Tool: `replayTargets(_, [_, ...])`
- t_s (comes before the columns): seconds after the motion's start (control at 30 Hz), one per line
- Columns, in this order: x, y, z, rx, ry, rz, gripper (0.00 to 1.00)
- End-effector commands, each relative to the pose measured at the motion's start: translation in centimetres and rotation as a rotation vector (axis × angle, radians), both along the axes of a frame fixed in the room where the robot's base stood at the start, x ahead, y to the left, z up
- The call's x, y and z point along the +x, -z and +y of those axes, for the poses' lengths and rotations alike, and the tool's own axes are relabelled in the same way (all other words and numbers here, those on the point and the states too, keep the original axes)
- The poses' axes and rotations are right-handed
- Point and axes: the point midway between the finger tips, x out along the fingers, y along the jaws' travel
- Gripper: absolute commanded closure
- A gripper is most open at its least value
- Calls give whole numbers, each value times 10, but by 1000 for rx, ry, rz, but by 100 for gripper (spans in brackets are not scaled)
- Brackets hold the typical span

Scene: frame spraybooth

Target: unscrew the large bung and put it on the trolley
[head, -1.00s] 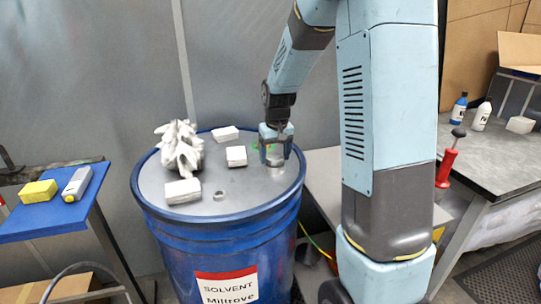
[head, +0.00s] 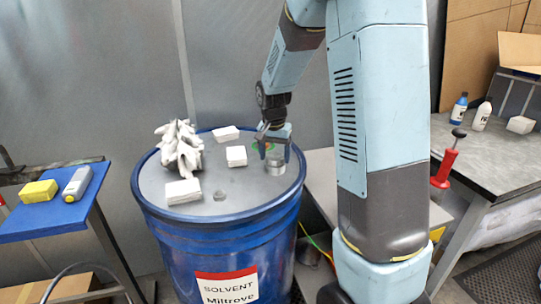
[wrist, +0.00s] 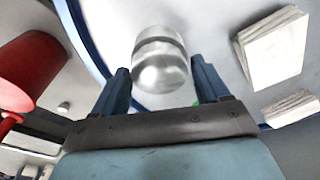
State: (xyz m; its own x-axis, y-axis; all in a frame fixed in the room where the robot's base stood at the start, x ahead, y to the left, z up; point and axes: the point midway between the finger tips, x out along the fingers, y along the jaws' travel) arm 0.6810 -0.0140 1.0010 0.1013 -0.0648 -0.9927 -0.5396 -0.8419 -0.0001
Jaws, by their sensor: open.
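The large bung (head: 275,168) is a short silvery metal cylinder standing on the grey lid of the blue solvent drum (head: 225,245), near the lid's right side. It also shows in the wrist view (wrist: 160,50), between and beyond my fingertips. My gripper (head: 275,156) is open just above and behind the bung, one finger toward each side. In the wrist view my gripper (wrist: 160,77) has a finger on either side, with gaps to the bung. A blue-topped stand (head: 30,222) at the left may be the trolley; I cannot tell for sure.
White blocks (head: 183,191) and a crumpled white bundle (head: 180,148) lie on the lid, with a small fitting (head: 219,196) near its front. A yellow sponge (head: 39,191) and a grey bottle (head: 77,184) occupy the blue top. A workbench (head: 490,165) stands right.

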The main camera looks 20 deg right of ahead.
Motion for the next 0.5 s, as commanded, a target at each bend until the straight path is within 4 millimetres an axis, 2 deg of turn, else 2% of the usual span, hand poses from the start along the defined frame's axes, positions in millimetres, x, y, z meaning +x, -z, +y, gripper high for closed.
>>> replayTargets(0.2, [0, 0, 1, 0, 179, 1, 25])
replayTargets(0.5, [0, 0, 1, 0, 308, 0, 25])
